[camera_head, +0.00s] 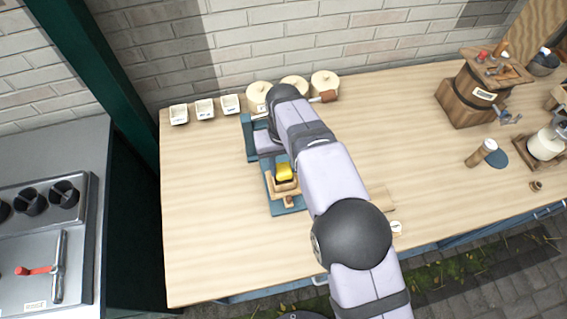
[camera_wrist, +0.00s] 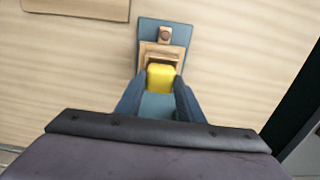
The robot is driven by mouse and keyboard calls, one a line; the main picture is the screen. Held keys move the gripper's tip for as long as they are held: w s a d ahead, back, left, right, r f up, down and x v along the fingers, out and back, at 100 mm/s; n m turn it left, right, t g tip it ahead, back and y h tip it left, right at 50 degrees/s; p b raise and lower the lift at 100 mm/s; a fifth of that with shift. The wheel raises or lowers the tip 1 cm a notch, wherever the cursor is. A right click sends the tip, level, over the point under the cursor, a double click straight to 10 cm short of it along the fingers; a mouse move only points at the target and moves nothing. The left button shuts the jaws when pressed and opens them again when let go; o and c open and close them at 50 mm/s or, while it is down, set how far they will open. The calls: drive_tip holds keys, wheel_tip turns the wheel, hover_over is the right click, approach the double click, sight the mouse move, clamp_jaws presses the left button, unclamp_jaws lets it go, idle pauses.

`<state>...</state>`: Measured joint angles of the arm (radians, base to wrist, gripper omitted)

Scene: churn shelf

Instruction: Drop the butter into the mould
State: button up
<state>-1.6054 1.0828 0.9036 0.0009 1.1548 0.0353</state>
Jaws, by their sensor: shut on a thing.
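The yellow butter (camera_head: 284,172) shows at the wooden mould (camera_head: 285,188), left of my arm in the head view. In the wrist view the butter (camera_wrist: 160,77) sits between my gripper's (camera_wrist: 158,95) two fingertips, and the gripper is shut on it. The mould (camera_wrist: 162,50) lies just beyond the butter in that view, on a blue-grey mat (camera_wrist: 148,25). The butter overlaps the mould's near part; I cannot tell whether it is above the mould or touching it. The gripper's fingertips are mostly hidden by my arm in the head view.
Several small white dishes (camera_head: 204,107) and round pale lidded pots (camera_head: 325,82) stand along the back wall. The table's left front (camera_head: 215,240) is clear.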

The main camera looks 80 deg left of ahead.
drive_tip(key=shift+f+b, duration=0.6)
drive_tip(key=shift+f, duration=0.45)
idle(0.5)
drive_tip(key=shift+r, duration=0.1)
idle(0.4)
drive_tip(key=o, duration=1.1)
drive_tip(key=shift+c, duration=0.2)
drive_tip(key=c, duration=0.4)
drive_tip(key=shift+r, duration=0.15)
drive_tip(key=shift+r+p, duration=3.6)
drive_tip(key=shift+r, duration=1.15)
